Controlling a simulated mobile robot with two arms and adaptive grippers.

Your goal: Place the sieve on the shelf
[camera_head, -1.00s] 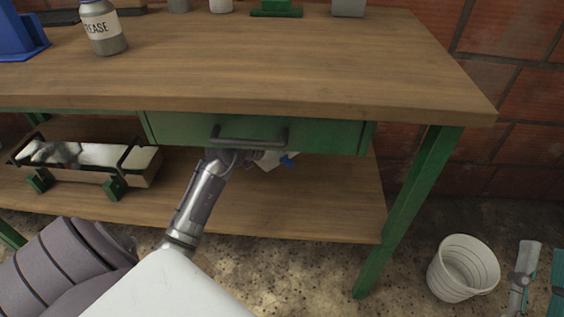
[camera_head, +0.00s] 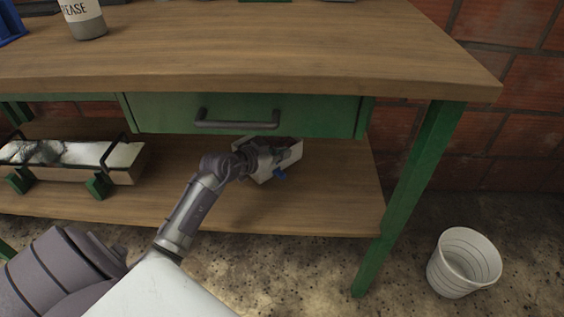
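A small pale box-shaped thing (camera_head: 292,156) with a darker top sits over the lower shelf (camera_head: 330,205), under the drawer. It may be the sieve, but my gripper covers part of it. A small blue piece shows at its near side. My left arm reaches in from the lower left, and my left gripper (camera_head: 268,160) is at this thing's left and top. The fingers are too small and overlapped to tell whether they are closed on it. I cannot tell whether the thing rests on the shelf or is held just above it. My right gripper is out of view.
A long tray with dark handles and green feet (camera_head: 118,167) stands on the shelf's left. The green drawer (camera_head: 160,114) and wooden tabletop (camera_head: 250,65) are close above my gripper. A green leg (camera_head: 410,195) bounds the right; a white bucket (camera_head: 448,275) stands beyond.

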